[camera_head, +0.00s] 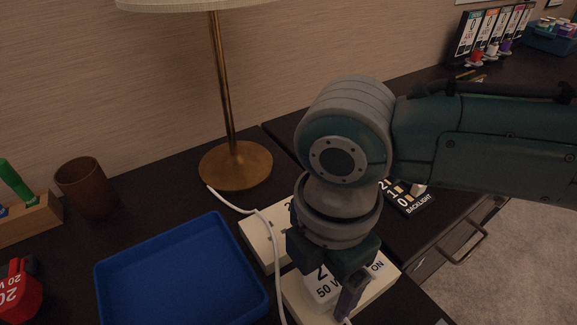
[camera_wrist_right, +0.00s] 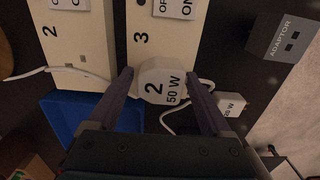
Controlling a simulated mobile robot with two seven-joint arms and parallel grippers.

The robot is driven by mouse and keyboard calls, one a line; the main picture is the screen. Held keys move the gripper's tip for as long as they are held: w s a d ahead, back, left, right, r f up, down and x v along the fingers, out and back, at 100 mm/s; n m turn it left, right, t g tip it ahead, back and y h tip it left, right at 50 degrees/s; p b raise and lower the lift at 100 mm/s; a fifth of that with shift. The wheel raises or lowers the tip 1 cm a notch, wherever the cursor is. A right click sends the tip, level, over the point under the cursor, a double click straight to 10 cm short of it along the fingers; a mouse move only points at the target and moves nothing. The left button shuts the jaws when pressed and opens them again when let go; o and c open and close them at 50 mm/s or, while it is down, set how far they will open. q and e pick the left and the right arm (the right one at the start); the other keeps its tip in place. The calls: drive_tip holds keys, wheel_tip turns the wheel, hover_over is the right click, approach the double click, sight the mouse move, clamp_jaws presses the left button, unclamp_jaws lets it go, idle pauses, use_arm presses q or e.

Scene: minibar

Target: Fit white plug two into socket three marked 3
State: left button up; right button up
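In the head view the plug (camera_head: 324,288) shows below my right wrist, beside a dark finger of the right gripper (camera_head: 335,292). The cream socket block marked 3 (camera_wrist_right: 150,50) is directly behind the plug, which overlaps its lower end. The plug's pins and the socket's opening are hidden, so I cannot tell whether it is seated. My left gripper is not in view.
A socket block marked 2 (camera_wrist_right: 70,35) stands beside block 3. A blue tray (camera_head: 180,275) lies to the left, near a lamp (camera_head: 236,165) and a brown cup (camera_head: 87,187). A 20 W plug (camera_wrist_right: 232,106) and a grey adaptor (camera_wrist_right: 283,38) lie to the right. White cable runs nearby.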

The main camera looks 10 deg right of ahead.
sight(322, 277)
drive_tip(key=shift+o, duration=0.8)
wheel_tip(322, 277, up, 10)
drive_tip(key=p, duration=0.2)
drive_tip(key=shift+p, duration=0.35)
